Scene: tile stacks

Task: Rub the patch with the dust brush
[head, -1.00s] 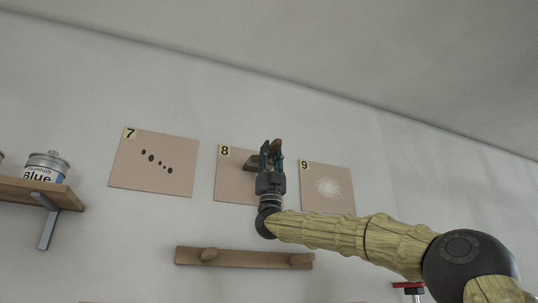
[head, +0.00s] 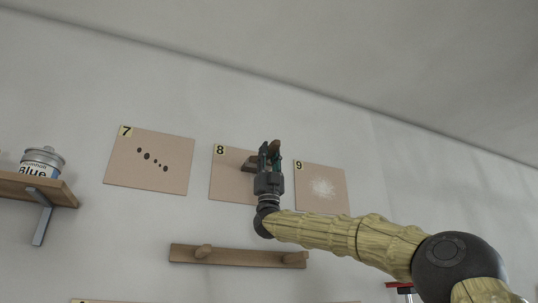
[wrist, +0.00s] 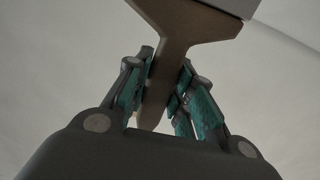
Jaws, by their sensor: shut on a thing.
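My gripper (head: 270,150) is raised in front of the wall, over the right part of panel 8 (head: 228,187). It is shut on the wooden dust brush (head: 249,163). In the wrist view the brush (wrist: 177,45) shows its brown handle between the two green-padded fingers (wrist: 160,97), flaring toward a wide head at the top. A grey edge lies beyond the head; whether the brush touches the wall is unclear. Panel 9 (head: 335,202), just right of my gripper, bears a pale, whitish dusty patch (head: 322,187). My gripper hides part of panel 8.
Panel 7 (head: 120,172) with several dark spots hangs at left. A wooden peg rail (head: 225,257) is below the panels. A shelf (head: 20,186) with a blue-labelled can (head: 41,162) is at far left. A red-topped thing (head: 398,285) shows at lower right.

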